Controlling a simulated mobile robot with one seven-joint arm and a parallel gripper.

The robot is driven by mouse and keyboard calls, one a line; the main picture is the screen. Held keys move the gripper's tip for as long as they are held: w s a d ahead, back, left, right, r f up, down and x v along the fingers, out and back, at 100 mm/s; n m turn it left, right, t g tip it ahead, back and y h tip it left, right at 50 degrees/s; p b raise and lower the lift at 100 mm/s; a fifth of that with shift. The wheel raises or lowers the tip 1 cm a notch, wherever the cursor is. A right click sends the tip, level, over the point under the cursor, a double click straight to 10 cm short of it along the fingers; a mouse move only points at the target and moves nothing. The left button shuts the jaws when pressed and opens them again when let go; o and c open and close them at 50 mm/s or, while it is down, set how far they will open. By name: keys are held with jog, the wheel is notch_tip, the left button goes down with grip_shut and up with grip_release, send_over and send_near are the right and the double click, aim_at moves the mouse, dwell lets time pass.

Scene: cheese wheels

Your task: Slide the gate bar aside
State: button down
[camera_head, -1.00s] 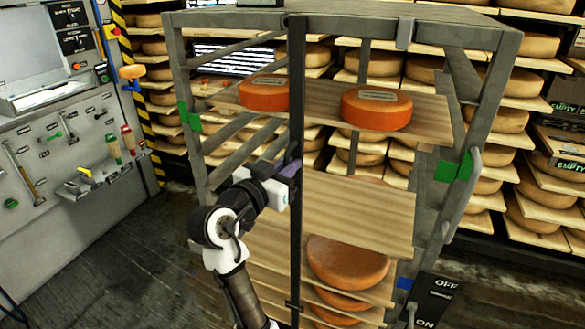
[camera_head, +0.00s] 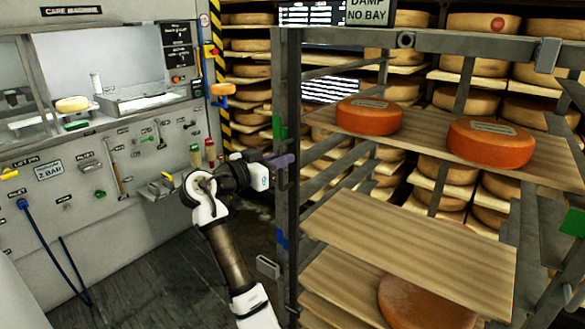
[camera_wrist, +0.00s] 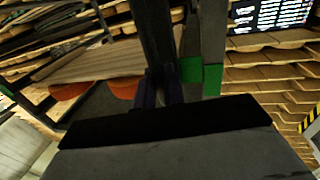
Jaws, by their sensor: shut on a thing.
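The gate bar (camera_head: 293,110) is a dark upright bar at the front of the grey metal rack (camera_head: 490,42). In the head view it stands at the rack's left end, close beside the left post; I cannot tell if they touch. My gripper (camera_head: 284,161) is shut on the bar at about mid height, its purple fingers showing at the bar. In the wrist view the bar (camera_wrist: 157,38) rises between the purple fingers (camera_wrist: 160,90), with green marks to its right. The bar's lower end is hard to make out.
Two orange cheese wheels (camera_head: 369,116) (camera_head: 490,143) sit on the rack's upper board. A lower board (camera_head: 410,250) is bare, with a larger wheel (camera_head: 425,303) below it. A grey care machine (camera_head: 75,160) with hanging tools stands left. Dark floor (camera_head: 150,270) lies between.

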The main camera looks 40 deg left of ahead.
jog(key=shift+a+r, duration=0.1)
jog(key=shift+a, duration=0.5)
jog(key=c, duration=1.6)
grip_release()
jog(key=shift+a, duration=0.2)
jog(key=shift+d, duration=0.1)
jog(key=shift+s, duration=0.1)
jog(key=b+v, duration=0.4)
jog(key=v, duration=0.9)
jog(key=shift+s, duration=0.35)
jog(key=shift+w, duration=0.1)
